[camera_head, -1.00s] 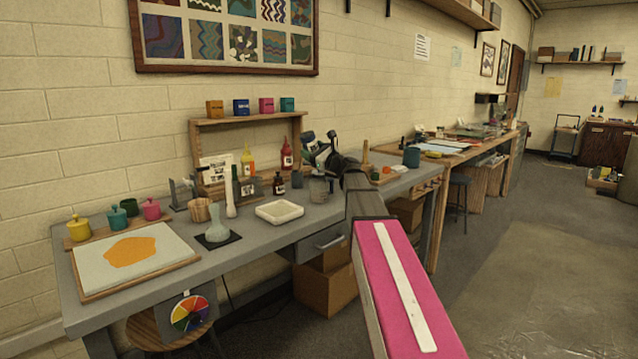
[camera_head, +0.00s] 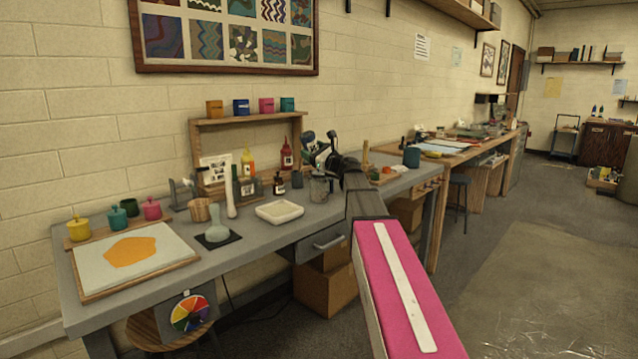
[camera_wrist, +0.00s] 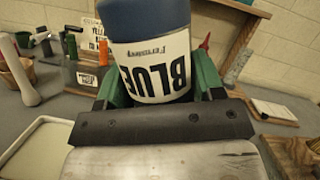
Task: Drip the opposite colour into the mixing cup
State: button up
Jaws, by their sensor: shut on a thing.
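My gripper (camera_head: 322,152) is above the back right of the near bench. In the wrist view its green fingers are shut around a bottle with a blue body (camera_wrist: 150,20) and a white label. The label reads BLUE upside down, so the bottle is tipped over; its nozzle is hidden. A clear glass cup (camera_head: 319,190), perhaps the mixing cup, stands on the bench below my gripper. Its contents are not clear. An orange patch (camera_head: 130,251) lies on the white sheet (camera_head: 93,268) at the left. A colour wheel (camera_head: 190,313) hangs at the bench front.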

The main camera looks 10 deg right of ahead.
jog(key=shift+r, duration=1.5)
jog(key=s+a+f+n+g, duration=0.4)
jog(key=a+n+g, duration=0.1)
jog(key=n, duration=1.1)
jog(key=w+d+n, duration=0.1)
jog(key=w+d+r+n+h, duration=0.1)
jog(key=n, duration=0.1)
jog(key=w+d+r+n+h, duration=0.1)
jog(key=n, duration=0.1)
jog(key=shift+d, duration=0.2)
jog(key=shift+w+d+r+n, duration=0.1)
jog(key=shift+d+r+n, duration=0.15)
jog(key=shift+n, duration=0.55)
jog(key=s+a+r+n+t+h, duration=0.1)
jog(key=s+a+r+n+h, duration=0.2)
jog(key=n, duration=0.4)
jog(key=shift+a+r+h, duration=0.4)
jog(key=shift+a+r, duration=0.2)
jog(key=shift+a, duration=0.1)
jog(key=shift+s, duration=0.1)
